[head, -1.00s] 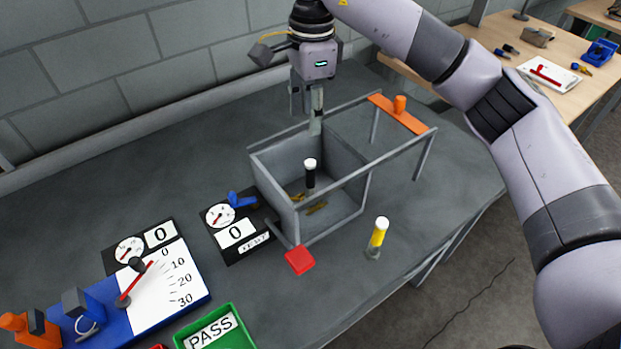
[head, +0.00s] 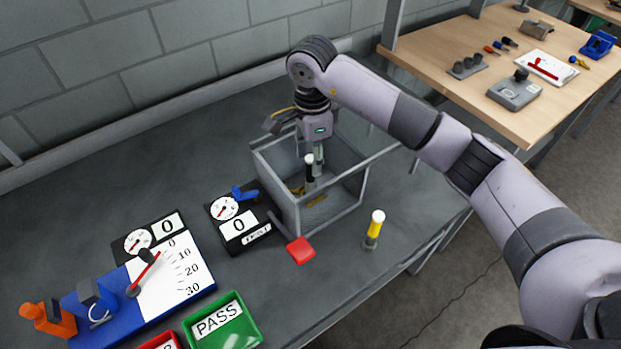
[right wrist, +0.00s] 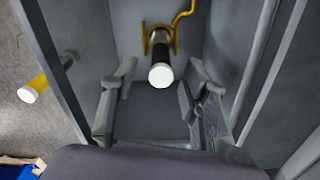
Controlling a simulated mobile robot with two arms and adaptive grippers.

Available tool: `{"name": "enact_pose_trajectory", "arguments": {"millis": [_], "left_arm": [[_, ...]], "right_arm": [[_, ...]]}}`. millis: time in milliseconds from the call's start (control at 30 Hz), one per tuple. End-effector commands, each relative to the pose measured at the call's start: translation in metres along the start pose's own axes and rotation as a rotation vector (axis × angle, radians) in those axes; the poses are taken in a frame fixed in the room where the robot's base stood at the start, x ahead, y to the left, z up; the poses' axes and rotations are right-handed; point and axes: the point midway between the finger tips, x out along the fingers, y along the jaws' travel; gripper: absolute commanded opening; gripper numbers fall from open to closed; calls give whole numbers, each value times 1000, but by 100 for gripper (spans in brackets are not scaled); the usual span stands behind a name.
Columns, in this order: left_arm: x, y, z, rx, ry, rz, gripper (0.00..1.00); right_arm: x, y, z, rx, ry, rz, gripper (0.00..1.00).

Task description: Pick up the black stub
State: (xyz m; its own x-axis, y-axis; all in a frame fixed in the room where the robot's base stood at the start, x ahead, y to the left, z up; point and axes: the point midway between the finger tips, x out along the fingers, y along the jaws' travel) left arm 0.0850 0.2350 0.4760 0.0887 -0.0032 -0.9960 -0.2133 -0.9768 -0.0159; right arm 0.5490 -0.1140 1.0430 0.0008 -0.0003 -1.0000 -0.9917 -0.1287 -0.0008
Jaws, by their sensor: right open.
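The black stub (head: 309,168), a dark upright cylinder with a white top, stands inside a grey open-topped box (head: 292,212). In the right wrist view, the stub (right wrist: 160,50) shows its white end toward the camera, with a brass-coloured holder around its far part. My right gripper (head: 318,160) points down into the box close to the stub. In the right wrist view its fingers (right wrist: 160,100) are spread, and the stub's white end shows in the gap between them. I cannot tell how deep the fingertips are beside it. My left gripper is not in view.
A yellow stub (head: 374,232) stands outside the box to the right. A red pad (head: 301,250) lies in front. A gauge with a blue clamp (head: 238,225) and a green PASS tray (head: 232,330) are to the left. The box walls are close around my fingers.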

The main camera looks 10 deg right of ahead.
Motion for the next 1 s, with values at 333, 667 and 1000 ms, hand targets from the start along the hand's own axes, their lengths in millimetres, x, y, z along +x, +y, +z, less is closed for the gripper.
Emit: {"name": "enact_pose_trajectory", "arguments": {"millis": [333,667,1000], "left_arm": [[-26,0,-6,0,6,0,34],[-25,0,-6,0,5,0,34],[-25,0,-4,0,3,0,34]], "right_arm": [[42,0,3,0,-1,3,42],[45,0,2,-1,-1,0,36],[44,0,2,-1,0,1,14]]}}
